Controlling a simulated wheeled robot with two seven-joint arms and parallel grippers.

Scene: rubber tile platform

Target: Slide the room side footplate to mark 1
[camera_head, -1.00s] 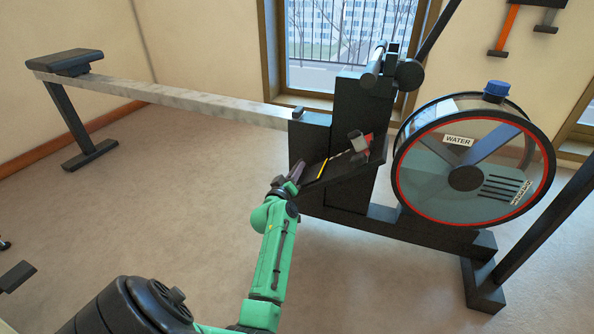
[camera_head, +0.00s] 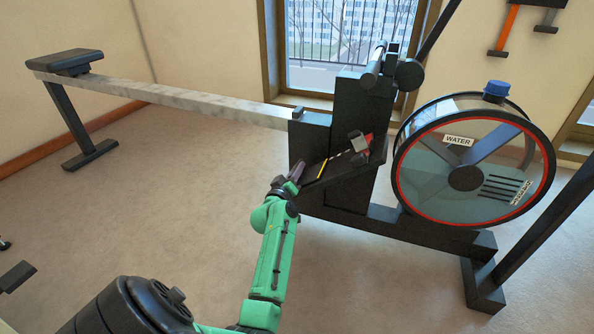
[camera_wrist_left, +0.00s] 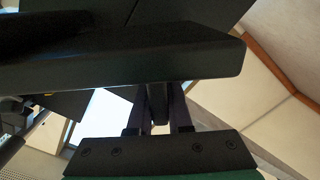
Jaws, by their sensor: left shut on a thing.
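The rowing machine's dark footplate (camera_head: 345,167) slopes out from the black upright, with a yellow stripe (camera_head: 321,171) and a red and grey piece (camera_head: 361,145) on it. My left gripper (camera_head: 295,174) is at its lower left end. In the left wrist view the two dark fingers (camera_wrist_left: 158,106) are closed on a dark narrow part (camera_wrist_left: 157,97) below the wide black plate (camera_wrist_left: 130,62). I cannot make out a numbered mark. A second footplate is not clearly visible. My right gripper is not in view.
The pale rail (camera_head: 190,99) with the black seat (camera_head: 66,62) runs to the upper left. The clear water drum (camera_head: 440,170) stands right of the upright. A black base beam (camera_head: 410,228) lies on the floor.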

